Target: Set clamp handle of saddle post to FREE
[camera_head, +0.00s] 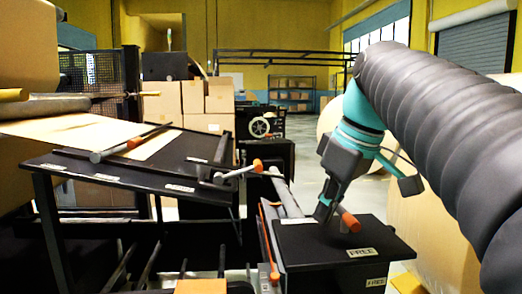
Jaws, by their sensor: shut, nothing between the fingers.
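My gripper (324,211) is shut and empty, pointing down just over the black box-shaped post top (310,245) at the right front. A handle with an orange grip (350,221) shows right beside the fingertips, tilted. Its other end is hidden behind my gripper, and I cannot tell whether they touch. A white label reading FREE (362,252) is on the near right edge of the top, close to the orange grip. Another FREE label (375,282) shows lower, on the front face.
A dark sloped table (120,175) at the left bears brown paper (85,132) and an orange-tipped bar (130,144). Another orange-tipped grey lever (238,172) is at its right corner. Cartons (205,97) are stacked behind.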

